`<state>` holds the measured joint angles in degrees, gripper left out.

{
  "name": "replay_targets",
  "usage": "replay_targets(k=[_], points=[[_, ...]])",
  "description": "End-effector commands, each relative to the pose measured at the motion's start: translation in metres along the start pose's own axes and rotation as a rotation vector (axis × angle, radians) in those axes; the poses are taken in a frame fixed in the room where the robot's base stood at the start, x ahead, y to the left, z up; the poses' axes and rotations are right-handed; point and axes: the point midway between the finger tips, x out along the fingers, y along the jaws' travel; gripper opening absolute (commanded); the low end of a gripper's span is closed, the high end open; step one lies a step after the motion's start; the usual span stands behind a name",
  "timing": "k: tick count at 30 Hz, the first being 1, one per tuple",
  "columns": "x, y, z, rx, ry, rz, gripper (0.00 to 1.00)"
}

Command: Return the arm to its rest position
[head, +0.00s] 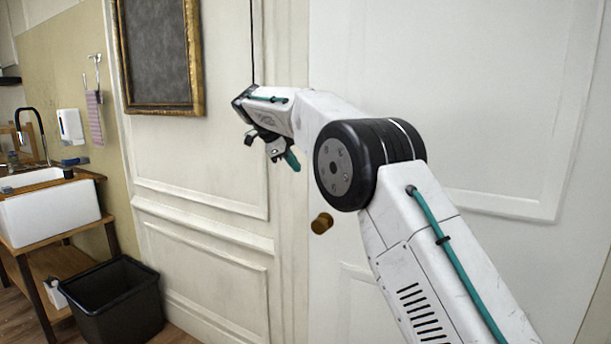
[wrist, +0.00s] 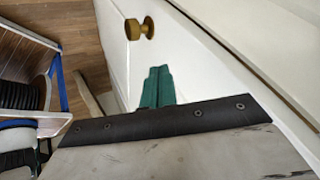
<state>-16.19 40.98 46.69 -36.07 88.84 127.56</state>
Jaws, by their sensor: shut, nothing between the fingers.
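My gripper (head: 292,161) is at the end of my white arm, raised in front of the white panelled wall and door in the head view. Its teal fingers point down and to the right. In the wrist view the two teal fingers (wrist: 157,88) lie side by side, closed together with nothing between them. The arm is bent at its large black joint and stretches across the picture from the lower right.
A brass knob (head: 321,223) sticks out from the white door (head: 480,110), below the gripper; it also shows in the wrist view (wrist: 140,28). A gilt-framed dark panel (head: 157,55), a black bin (head: 117,303) and a white sink (head: 50,212) are at left.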

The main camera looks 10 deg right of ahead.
Motion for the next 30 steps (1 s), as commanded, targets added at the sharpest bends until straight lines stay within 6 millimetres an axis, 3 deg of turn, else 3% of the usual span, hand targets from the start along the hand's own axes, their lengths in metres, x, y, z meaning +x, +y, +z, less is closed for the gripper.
replay_targets(k=[3, 9, 11, 14, 17, 20, 26, 30], points=[[-0.012, -0.001, 0.001, 0.000, 0.000, 0.001, 0.00], [-0.019, -0.003, 0.002, -0.087, -0.003, -0.002, 0.00], [-0.018, -0.003, 0.003, -0.166, -0.013, -0.004, 0.00], [0.001, 0.010, 0.018, -0.371, -0.030, 0.025, 0.00], [0.018, 0.033, 0.028, -0.608, -0.063, 0.068, 0.00], [0.025, 0.059, 0.019, -0.839, -0.115, 0.100, 0.00], [0.024, 0.128, -0.032, -1.281, -0.270, 0.130, 0.00], [0.018, 0.186, -0.080, -1.527, -0.389, 0.108, 0.00]])
